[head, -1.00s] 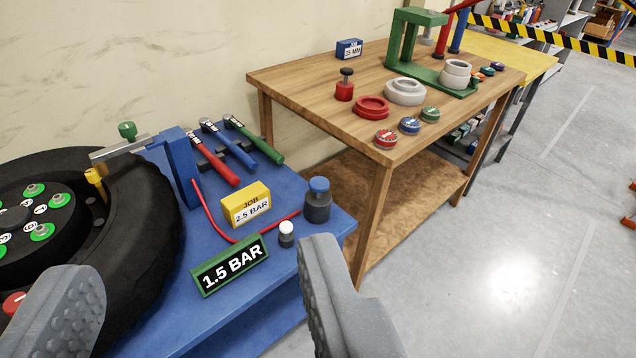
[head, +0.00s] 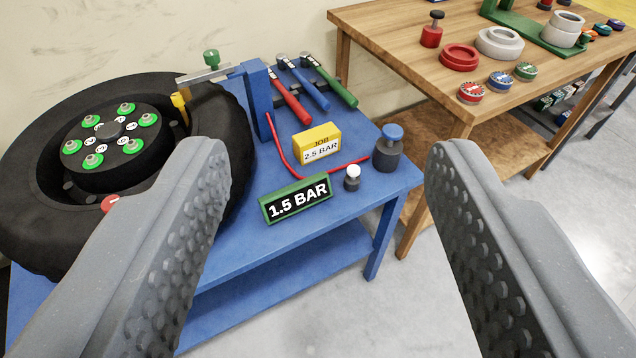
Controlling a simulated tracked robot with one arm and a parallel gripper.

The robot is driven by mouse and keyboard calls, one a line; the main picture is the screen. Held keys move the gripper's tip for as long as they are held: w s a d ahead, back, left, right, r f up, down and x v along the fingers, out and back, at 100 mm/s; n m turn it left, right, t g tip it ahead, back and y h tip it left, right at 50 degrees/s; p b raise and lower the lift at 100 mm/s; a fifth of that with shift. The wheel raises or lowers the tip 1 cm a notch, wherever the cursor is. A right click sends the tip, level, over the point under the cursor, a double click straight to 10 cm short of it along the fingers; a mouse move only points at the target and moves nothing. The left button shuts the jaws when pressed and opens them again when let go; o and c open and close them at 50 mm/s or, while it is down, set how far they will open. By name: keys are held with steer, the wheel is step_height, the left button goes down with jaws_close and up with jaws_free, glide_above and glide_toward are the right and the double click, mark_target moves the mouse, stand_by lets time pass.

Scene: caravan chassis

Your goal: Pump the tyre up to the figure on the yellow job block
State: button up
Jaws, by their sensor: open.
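The yellow job block (head: 317,142) on the blue bench reads "JOB 2.5 BAR". In front of it a green-framed display (head: 296,199) reads "1.5 BAR". A black tyre (head: 40,210) lies at the left of the bench, with a yellow fitting (head: 180,106) at its rim. A red hose (head: 283,150) runs from the blue post (head: 259,101) toward a dark cylinder with a blue top (head: 389,147). A small dark button with a white top (head: 352,178) stands between display and cylinder. My gripper (head: 325,165) is open and empty, its fingers wide apart in the foreground.
Red, blue and green hammers (head: 322,90) lie behind the job block. A wooden table (head: 400,45) at the right holds rings and small round parts. The blue bench (head: 245,245) has a clear front edge; grey floor is free beyond it.

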stand_by(0.7)
jaws_close()
stand_by(1.6)
